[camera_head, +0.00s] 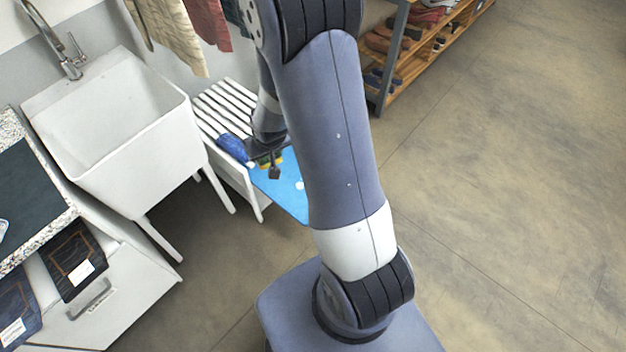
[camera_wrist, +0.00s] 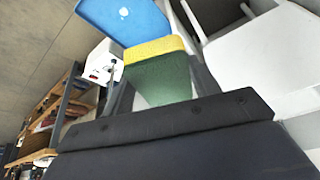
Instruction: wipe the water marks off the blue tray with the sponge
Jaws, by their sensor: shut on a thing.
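The blue tray (camera_head: 285,184) lies on the white slatted bench, partly hidden behind my arm. Pale water marks show on it, one near its right side in the head view. In the wrist view the tray (camera_wrist: 105,14) is at the top with one whitish mark (camera_wrist: 124,12). My gripper (camera_head: 273,168) is over the left part of the tray. It is shut on the yellow and green sponge (camera_wrist: 158,70). I cannot tell whether the sponge touches the tray.
A dark blue bundle (camera_head: 233,147) lies on the white slatted bench (camera_head: 222,103) beside the tray. A white sink (camera_head: 122,135) stands to the left. A wooden shoe rack (camera_head: 412,58) is behind right. The concrete floor at right is clear.

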